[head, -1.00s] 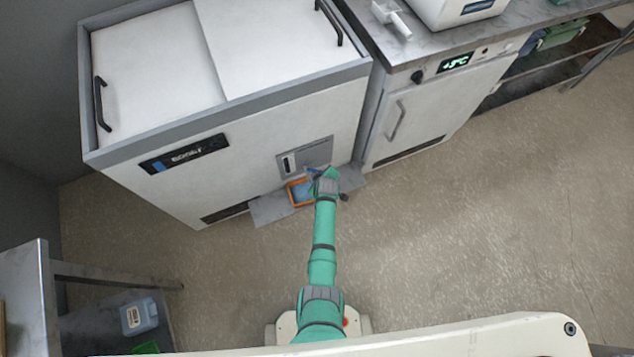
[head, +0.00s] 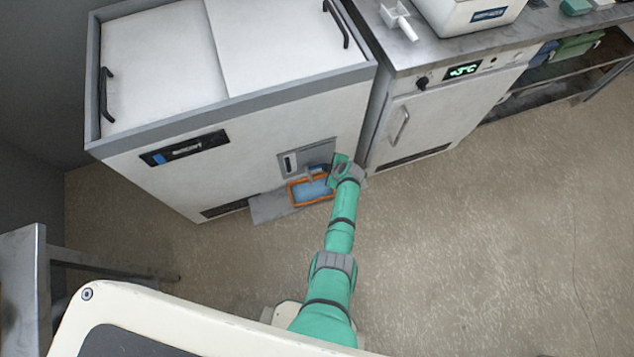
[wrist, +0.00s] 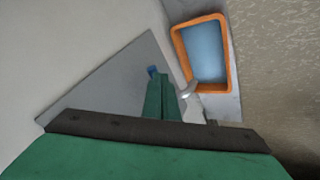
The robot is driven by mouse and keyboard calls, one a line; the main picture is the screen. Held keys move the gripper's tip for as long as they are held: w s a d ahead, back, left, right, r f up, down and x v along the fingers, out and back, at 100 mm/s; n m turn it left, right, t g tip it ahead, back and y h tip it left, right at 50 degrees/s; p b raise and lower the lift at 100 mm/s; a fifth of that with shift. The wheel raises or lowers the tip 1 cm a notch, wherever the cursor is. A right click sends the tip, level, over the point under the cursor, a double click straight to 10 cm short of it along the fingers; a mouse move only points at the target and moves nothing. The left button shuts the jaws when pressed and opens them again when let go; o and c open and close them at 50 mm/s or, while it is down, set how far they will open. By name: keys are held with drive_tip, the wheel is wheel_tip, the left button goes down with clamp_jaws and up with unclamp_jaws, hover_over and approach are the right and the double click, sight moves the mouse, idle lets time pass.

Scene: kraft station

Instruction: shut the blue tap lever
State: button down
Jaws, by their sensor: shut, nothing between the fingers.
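The blue tap lever (head: 317,168) shows as a small blue piece on the grey panel (head: 291,162) low on the front of the white chest. In the wrist view only a small blue tip of the lever (wrist: 152,70) shows, right at the ends of my fingers; the rest is hidden behind them. My gripper (head: 333,165) is shut with nothing in it, just right of the lever in the head view. The wrist view also shows my gripper (wrist: 160,76) with its green fingers together. I cannot tell whether they touch the lever. A pale spout (wrist: 188,91) shows beside the fingers.
An orange-rimmed tray (head: 293,196) with blue liquid stands on a grey ledge (head: 268,208) under the tap. A white fridge unit (head: 418,125) stands close on the right of the chest (head: 190,185). The floor (head: 480,220) at the right is clear.

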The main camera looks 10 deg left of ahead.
drive_tip(key=shift+w, duration=0.25)
idle(0.3)
drive_tip(key=shift+s, duration=0.15)
drive_tip(key=d+f+v, duration=0.1)
drive_tip(key=d+v, duration=0.1)
drive_tip(key=v, duration=1)
drive_tip(key=shift+d, duration=0.4)
